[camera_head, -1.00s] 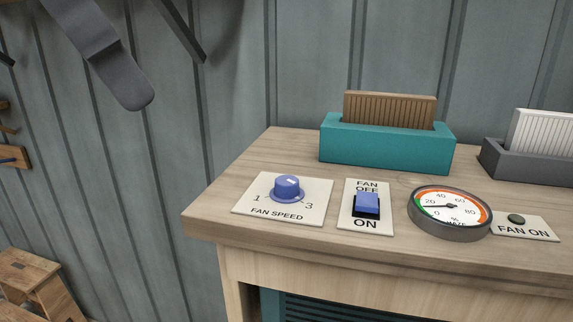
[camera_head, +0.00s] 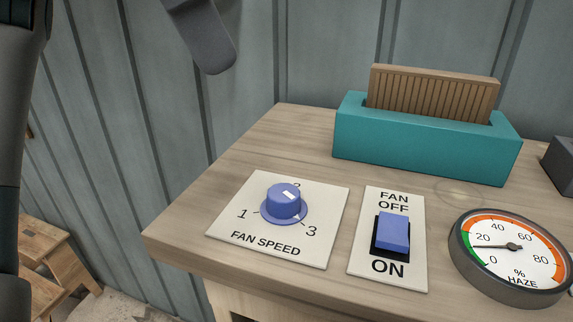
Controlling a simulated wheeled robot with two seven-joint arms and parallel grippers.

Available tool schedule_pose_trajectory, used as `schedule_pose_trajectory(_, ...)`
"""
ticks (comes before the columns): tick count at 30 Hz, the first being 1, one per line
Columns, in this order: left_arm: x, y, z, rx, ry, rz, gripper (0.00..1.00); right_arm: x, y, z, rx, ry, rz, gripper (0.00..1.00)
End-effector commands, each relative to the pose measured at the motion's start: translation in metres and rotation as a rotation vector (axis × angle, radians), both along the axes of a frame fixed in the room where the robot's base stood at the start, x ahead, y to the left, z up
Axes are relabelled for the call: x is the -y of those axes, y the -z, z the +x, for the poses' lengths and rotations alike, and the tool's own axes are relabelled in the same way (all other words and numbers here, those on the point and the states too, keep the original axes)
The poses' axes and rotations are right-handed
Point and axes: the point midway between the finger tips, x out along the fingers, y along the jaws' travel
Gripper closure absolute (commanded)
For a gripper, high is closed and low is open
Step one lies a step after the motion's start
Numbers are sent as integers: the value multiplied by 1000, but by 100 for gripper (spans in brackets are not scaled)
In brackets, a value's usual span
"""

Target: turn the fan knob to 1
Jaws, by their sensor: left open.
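The blue fan knob (camera_head: 284,202) sits on the white FAN SPEED plate (camera_head: 265,250) at the table's left end. The plate has 1 at the left, 3 at the right and a 2 partly hidden behind the knob. The white mark on the knob's top lies toward its right back side and appears to face the 2. My left gripper (camera_head: 205,38) shows only as a grey rounded finger end at the top edge, high above and left of the knob, touching nothing. It is open; the rest is outside the frame. My right gripper is not in view.
Right of the plate are a blue FAN OFF/ON rocker switch (camera_head: 393,232) and a round haze gauge (camera_head: 513,255) reading about 20. A teal holder (camera_head: 425,145) with a brown ribbed panel stands behind. A wooden stool (camera_head: 45,260) is at lower left.

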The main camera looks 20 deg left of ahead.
Motion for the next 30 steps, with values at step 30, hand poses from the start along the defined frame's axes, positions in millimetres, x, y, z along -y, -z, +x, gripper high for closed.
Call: schedule_pose_trajectory(30, 20, 77, 24, -1, -2, 3, 52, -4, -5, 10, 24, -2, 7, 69)
